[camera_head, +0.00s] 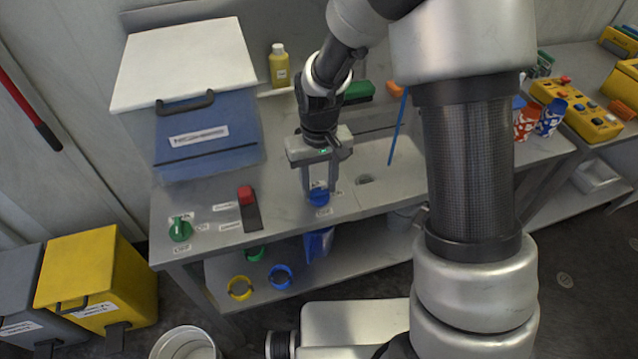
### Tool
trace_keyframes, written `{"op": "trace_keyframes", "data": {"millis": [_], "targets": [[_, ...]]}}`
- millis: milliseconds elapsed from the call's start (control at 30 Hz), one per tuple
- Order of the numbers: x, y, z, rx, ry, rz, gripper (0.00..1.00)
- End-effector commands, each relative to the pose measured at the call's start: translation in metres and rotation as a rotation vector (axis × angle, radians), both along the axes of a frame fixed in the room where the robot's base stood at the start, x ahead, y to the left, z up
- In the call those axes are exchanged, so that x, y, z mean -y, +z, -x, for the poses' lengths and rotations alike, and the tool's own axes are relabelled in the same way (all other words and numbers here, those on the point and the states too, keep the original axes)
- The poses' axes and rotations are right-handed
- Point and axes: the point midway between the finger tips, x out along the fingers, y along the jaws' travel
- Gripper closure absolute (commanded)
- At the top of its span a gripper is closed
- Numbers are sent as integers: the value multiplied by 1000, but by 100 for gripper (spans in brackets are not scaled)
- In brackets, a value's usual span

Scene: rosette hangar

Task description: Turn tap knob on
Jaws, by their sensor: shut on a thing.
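A small blue knob (320,196) sits on the grey metal bench top, near its front edge. My gripper (319,188) reaches straight down over it and is shut on it, with the fingers on either side of the knob. The fingers hide part of the knob and the label behind it. A green knob (180,230) stands at the bench's front left corner with small labels around it.
A red-handled lever (247,197) stands left of my gripper. A blue box with a white lid (205,135) fills the bench's left back. A yellow bottle (279,66) stands behind.

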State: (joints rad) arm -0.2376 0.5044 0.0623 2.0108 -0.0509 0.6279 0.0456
Motion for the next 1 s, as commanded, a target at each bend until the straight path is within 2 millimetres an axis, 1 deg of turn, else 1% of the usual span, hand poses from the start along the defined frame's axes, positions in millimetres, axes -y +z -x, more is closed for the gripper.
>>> {"op": "trace_keyframes", "data": {"millis": [400, 433, 533, 867, 967, 1000], "targets": [[0, 0, 0, 1, 11, 1, 83], [0, 0, 0, 1, 11, 1, 59], [0, 0, 0, 0, 10, 1, 42], [0, 2, 0, 1, 8, 0, 42], [0, 11, -1, 3, 7, -1, 42], [0, 16, -1, 4, 7, -1, 42]]}}
